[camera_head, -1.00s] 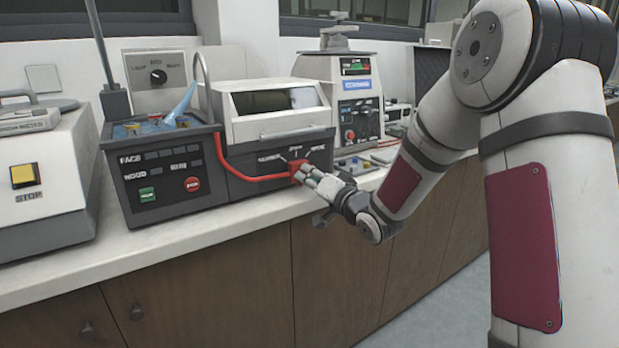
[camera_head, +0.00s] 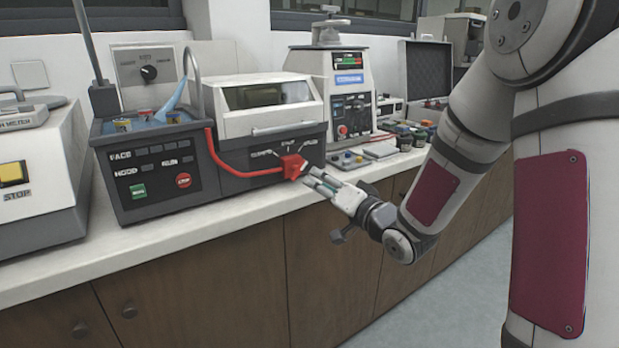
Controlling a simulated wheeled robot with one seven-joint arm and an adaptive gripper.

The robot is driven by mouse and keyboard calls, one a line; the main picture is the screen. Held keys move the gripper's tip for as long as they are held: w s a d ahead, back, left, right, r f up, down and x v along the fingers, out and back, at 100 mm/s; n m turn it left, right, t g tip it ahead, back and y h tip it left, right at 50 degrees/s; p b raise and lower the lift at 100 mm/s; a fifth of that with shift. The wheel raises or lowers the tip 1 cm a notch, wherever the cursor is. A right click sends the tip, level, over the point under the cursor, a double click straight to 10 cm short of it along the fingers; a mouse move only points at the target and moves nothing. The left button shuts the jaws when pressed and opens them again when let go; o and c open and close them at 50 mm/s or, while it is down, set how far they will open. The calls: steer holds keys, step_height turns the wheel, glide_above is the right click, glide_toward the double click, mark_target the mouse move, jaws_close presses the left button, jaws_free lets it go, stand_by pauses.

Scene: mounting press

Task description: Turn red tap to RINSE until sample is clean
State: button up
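The red tap (camera_head: 293,166) sits on the dark front of a white-and-grey machine (camera_head: 262,115). A red hose (camera_head: 228,166) runs from it to the left and up. Small labels around the tap are too blurred to read, so I cannot tell which one it points at. My gripper (camera_head: 311,178) is just right of and below the tap, with its fingers pointing at it. The fingers look parted with nothing between them, and they look just clear of the tap. The sample cannot be made out; the machine's window (camera_head: 267,95) is dark.
A grey unit (camera_head: 147,170) with green and red buttons and a blue funnel (camera_head: 174,100) stands left of the machine. A white press (camera_head: 335,75) stands behind right, with several small items and an open case (camera_head: 424,72). The counter edge runs below the tap.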

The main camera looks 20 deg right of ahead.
steer(key=v, duration=0.3)
steer(key=shift+s+d, duration=0.1)
steer(key=shift+s, duration=0.2)
steer(key=s+d+n+g+h, duration=0.25)
steer(key=s+g+h, duration=0.6)
steer(key=s, duration=0.65)
steer(key=s+a+n+g+y, duration=0.1)
steer(key=s+a+g, duration=0.25)
steer(key=s, duration=0.95)
steer(key=s+a+n+g+y, duration=0.25)
steer(key=s+g, duration=0.25)
steer(key=s, duration=0.8)
step_height(320, 180, up, 25)
steer(key=t+p, duration=0.4)
steer(key=p, duration=1.9)
steer(key=shift+m+h, duration=0.3)
